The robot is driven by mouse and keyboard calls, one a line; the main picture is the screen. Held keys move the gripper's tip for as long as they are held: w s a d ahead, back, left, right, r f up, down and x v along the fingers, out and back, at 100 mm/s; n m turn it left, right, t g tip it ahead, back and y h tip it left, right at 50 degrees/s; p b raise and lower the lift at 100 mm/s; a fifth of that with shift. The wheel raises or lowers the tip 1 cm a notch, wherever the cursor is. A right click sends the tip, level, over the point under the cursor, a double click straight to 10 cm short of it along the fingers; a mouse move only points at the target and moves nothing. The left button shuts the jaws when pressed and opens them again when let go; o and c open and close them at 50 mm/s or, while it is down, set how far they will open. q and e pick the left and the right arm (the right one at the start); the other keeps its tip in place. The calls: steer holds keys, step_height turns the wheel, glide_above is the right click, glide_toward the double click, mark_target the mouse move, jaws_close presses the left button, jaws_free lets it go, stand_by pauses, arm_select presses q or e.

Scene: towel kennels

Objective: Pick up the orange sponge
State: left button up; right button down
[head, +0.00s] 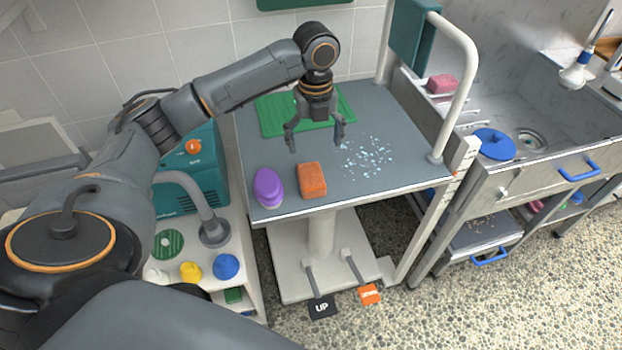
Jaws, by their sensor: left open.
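The orange sponge (312,180) is a small block lying on the grey table (400,125) near its front edge. My left gripper (316,145) points down above the table, behind the sponge in the picture and apart from it. Its two fingers are spread and nothing is between them. My right gripper is not in view.
A purple oval object (268,187) stands just left of the sponge. A green mat (275,115) lies at the table's back, and pale blue specks (366,160) are scattered right of the sponge. A white rail (462,90) rises at the right edge.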

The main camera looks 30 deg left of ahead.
arm_select(q)
steer(key=r, duration=0.1)
steer(key=p, duration=0.1)
glide_above(311, 174)
step_height(311, 174, down, 8)
steer(key=shift+d+f, duration=0.1)
steer(key=shift+d, duration=0.05)
steer(key=shift+f+p, duration=0.75)
steer(key=shift+f, duration=2)
steer(key=c, duration=1)
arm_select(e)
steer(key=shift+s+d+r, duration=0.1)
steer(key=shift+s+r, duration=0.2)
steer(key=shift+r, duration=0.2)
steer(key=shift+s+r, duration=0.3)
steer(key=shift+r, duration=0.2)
